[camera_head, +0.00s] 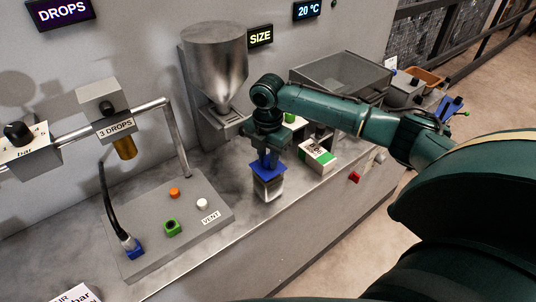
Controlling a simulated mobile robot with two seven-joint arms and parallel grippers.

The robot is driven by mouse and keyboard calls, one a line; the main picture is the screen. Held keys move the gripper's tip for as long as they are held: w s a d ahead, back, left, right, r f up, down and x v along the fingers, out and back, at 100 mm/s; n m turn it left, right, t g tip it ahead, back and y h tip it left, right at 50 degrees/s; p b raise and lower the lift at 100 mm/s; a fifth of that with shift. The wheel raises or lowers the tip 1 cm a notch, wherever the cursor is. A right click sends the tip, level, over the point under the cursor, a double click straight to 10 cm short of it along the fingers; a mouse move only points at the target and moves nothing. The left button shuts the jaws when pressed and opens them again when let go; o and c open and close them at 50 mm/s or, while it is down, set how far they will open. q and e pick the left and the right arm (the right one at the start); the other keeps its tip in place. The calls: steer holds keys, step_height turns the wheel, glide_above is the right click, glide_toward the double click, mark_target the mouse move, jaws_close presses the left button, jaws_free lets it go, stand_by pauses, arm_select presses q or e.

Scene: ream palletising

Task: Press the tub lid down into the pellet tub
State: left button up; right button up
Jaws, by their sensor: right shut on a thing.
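The pellet tub (268,188) is a small clear container with pale contents, standing upright on the grey bench near its front edge. The blue, square tub lid (262,172) is directly over the tub's mouth and looks slightly tilted. I cannot tell how far it sits into the rim. My right gripper (268,158) points down from above and is shut on the lid's upper part. Its fingers hide the grip point and some of the lid. My left gripper is not in view.
A metal hopper (215,65) stands behind the tub. A white and green box (318,156) lies close to its right. A grey panel (180,240) with buttons and a hose is at left, under a rail (80,125). Bare bench (240,245) lies in front of the tub.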

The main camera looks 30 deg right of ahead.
steer(key=shift+f, duration=0.7)
steer(key=o, duration=1)
steer(key=shift+o, duration=0.2)
steer(key=shift+r, duration=0.1)
steer(key=shift+c, duration=0.2)
steer(key=shift+r+p, duration=0.4)
steer(key=shift+p, duration=0.2)
steer(key=shift+r, duration=0.15)
steer(key=shift+r, duration=0.35)
steer(key=shift+r, duration=0.15)
